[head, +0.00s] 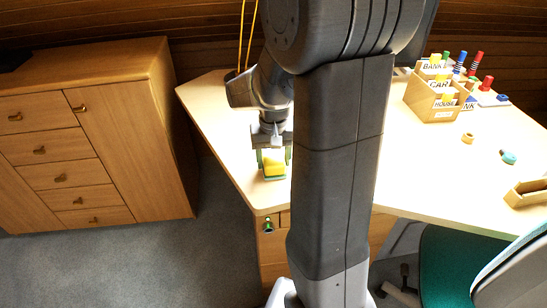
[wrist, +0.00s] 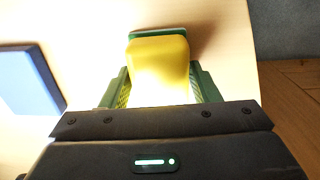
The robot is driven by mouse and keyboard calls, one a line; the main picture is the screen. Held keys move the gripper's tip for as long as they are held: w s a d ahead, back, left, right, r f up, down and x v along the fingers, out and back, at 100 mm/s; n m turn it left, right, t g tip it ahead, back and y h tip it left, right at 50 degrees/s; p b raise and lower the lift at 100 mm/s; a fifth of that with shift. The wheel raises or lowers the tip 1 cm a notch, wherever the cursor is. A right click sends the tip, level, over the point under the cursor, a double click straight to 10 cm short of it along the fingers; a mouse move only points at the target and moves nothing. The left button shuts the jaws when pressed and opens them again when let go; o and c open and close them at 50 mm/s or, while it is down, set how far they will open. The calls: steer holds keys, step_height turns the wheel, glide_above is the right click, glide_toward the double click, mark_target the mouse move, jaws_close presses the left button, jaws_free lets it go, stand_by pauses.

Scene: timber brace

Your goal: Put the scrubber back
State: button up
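The scrubber (head: 274,167) is a yellow block with a green underside, at the desk's left end. In the wrist view the scrubber (wrist: 160,65) lies between the two green fingers of my gripper (wrist: 160,88). In the head view my gripper (head: 274,158) points down with a finger on each side of it. The fingers look very close to its sides, but I cannot tell whether they press on it. The scrubber is on or just above the desktop; a dark shadow borders its green edge.
The pale desk (head: 225,120) has its left edge close by. A blue flat thing (wrist: 28,80) lies left of my gripper in the wrist view. A wooden letter box (head: 437,100), an orange ring (head: 467,138) and a teal item (head: 508,157) are at the right. My arm hides the desk's middle.

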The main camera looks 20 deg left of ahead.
mark_target(274, 156)
steer(key=o, duration=0.4)
steer(key=shift+c, duration=0.2)
step_height(274, 156, up, 12)
steer(key=p, duration=0.3)
steer(key=shift+r, duration=0.15)
